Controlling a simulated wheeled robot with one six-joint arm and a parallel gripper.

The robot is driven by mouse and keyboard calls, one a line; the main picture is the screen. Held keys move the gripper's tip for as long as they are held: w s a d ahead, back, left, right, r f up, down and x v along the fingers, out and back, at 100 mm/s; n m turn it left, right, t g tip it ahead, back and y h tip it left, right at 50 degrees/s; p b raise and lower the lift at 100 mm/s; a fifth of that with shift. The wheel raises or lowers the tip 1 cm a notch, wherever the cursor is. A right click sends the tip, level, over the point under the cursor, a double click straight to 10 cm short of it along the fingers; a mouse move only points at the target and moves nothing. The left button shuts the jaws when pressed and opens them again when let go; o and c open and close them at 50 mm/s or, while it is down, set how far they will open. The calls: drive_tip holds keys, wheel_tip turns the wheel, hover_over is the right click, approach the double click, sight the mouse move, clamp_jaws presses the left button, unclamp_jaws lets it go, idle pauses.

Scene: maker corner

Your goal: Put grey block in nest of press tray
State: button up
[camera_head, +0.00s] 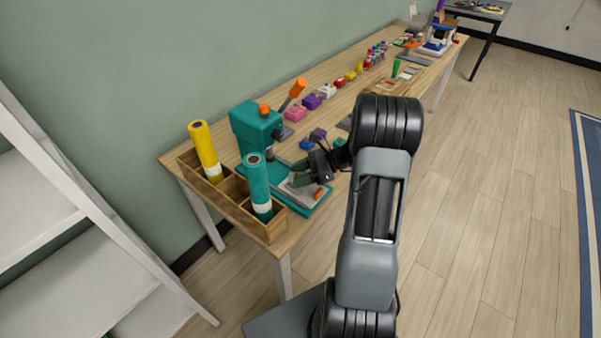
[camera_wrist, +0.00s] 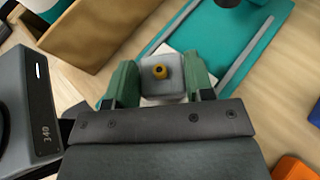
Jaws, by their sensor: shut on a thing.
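In the head view my gripper (camera_head: 308,172) is over or beside this tray. A pale part of the tray (camera_wrist: 178,47) shows just behind the block in the wrist view. The nest is hidden, and I cannot tell whether the block touches the tray.
A wooden box (camera_head: 236,212) holding a yellow roll (camera_head: 205,150) and a teal roll (camera_head: 258,185) stands close to the left. The press head overhangs the base. Small coloured blocks, including a pink one (camera_head: 295,114), stand behind. The table's front edge is near the tray.

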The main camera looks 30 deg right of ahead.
drive_tip(key=shift+f, duration=0.15)
idle(0.3)
drive_tip(key=o, duration=1.1)
drive_tip(key=shift+c, duration=0.2)
drive_tip(key=v, duration=1.4)
